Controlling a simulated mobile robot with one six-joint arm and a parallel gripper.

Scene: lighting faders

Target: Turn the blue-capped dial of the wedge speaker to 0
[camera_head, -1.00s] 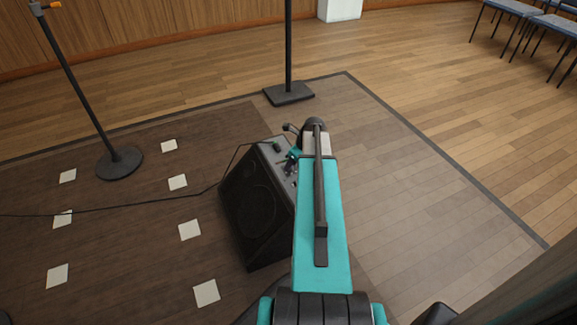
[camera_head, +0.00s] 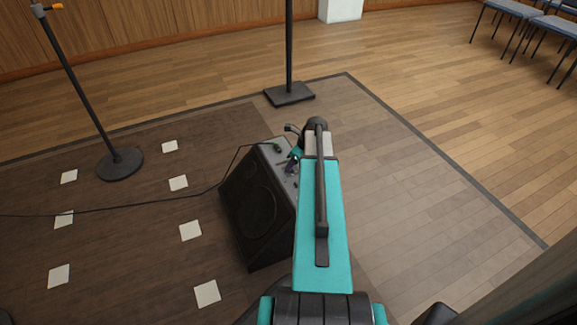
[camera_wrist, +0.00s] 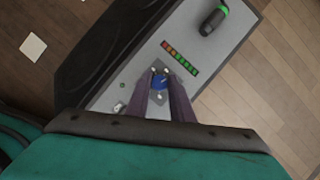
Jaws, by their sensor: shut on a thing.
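The wedge speaker (camera_head: 254,208) stands on the dark floor area, its black grille facing left and its grey control panel on the upper right side. In the wrist view the panel (camera_wrist: 128,84) fills the middle. In the head view my gripper (camera_head: 293,161) is at the panel, mostly hidden by my arm.
A strip of red, orange and green lights (camera_wrist: 180,58) and a green-ringed black plug (camera_wrist: 214,20) are on the panel beyond the dial. A small knob (camera_wrist: 119,107) is to the left. Stand bases (camera_head: 120,163) (camera_head: 290,94) rest on the floor behind.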

